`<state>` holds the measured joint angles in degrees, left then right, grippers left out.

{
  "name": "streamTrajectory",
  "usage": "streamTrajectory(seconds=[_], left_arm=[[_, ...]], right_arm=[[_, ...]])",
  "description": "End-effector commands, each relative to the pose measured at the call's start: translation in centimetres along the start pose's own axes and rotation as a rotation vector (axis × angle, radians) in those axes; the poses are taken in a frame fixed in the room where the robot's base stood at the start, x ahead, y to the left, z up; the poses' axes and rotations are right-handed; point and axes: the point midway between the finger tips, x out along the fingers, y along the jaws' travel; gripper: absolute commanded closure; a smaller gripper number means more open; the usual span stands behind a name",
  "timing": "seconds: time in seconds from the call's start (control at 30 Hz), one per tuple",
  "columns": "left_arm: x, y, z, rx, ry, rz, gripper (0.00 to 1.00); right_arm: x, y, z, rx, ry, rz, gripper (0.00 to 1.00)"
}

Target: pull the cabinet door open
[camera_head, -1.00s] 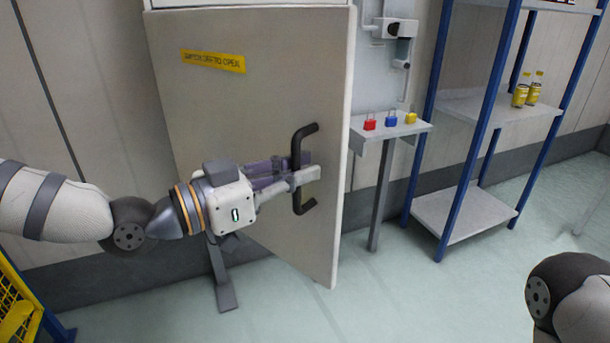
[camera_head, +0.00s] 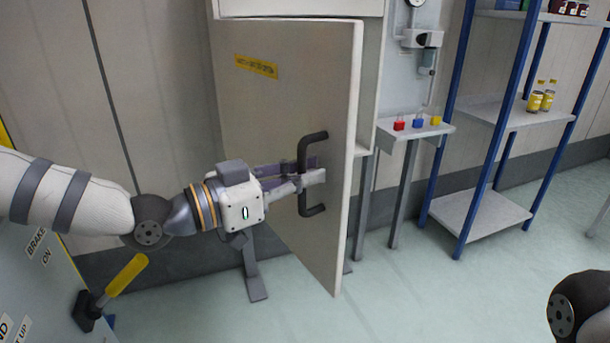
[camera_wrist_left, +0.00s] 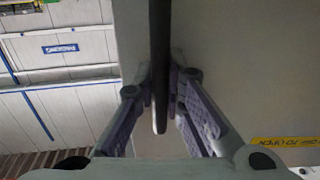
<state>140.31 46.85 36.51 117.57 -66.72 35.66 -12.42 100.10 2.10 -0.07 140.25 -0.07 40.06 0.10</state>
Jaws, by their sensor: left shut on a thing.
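The cabinet door (camera_head: 285,110) is a grey panel with a yellow label, standing partly open and swung out from the cabinet (camera_head: 370,75). Its black handle (camera_head: 312,141) is a vertical bar near the door's right edge. My left gripper (camera_head: 312,177) comes in from the left and is shut on the handle. In the left wrist view the handle (camera_wrist_left: 160,60) runs down between the two fingers, with the door (camera_wrist_left: 250,70) behind. The cabinet's inside is hidden behind the door. My right gripper is out of view; only part of my right arm shows at the lower right.
A small shelf (camera_head: 440,129) with red, blue and yellow padlocks stands right of the cabinet. A blue-post rack (camera_head: 500,115) holds bottles. A yellow-handled lever (camera_head: 125,275) and a panel with brake labels are at the lower left. The floor (camera_head: 420,290) in front is clear.

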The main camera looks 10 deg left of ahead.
Motion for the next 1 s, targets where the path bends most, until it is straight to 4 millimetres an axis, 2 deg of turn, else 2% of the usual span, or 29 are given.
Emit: streamTrajectory(seconds=[0.37,0.4,0.43,0.73,0.87,1.0], left_arm=[[0.0,0.0,0.0,-0.002,0.0,0.001,1.0],[0.0,0.0,0.0,-0.002,0.0,0.001,0.85],[0.0,0.0,0.0,-0.002,0.0,0.001,0.8],[0.0,0.0,-0.2,0.0,0.001,0.0,0.8],[0.0,0.0,-2.3,0.004,0.005,0.001,0.8],[0.0,0.1,-5.9,0.005,0.005,0.0,0.8]], right_arm=[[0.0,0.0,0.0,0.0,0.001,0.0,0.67],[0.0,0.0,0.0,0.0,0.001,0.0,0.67],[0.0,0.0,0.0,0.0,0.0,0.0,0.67],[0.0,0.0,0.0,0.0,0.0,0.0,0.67],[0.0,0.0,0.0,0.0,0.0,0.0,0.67],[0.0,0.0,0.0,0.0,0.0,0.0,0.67]])
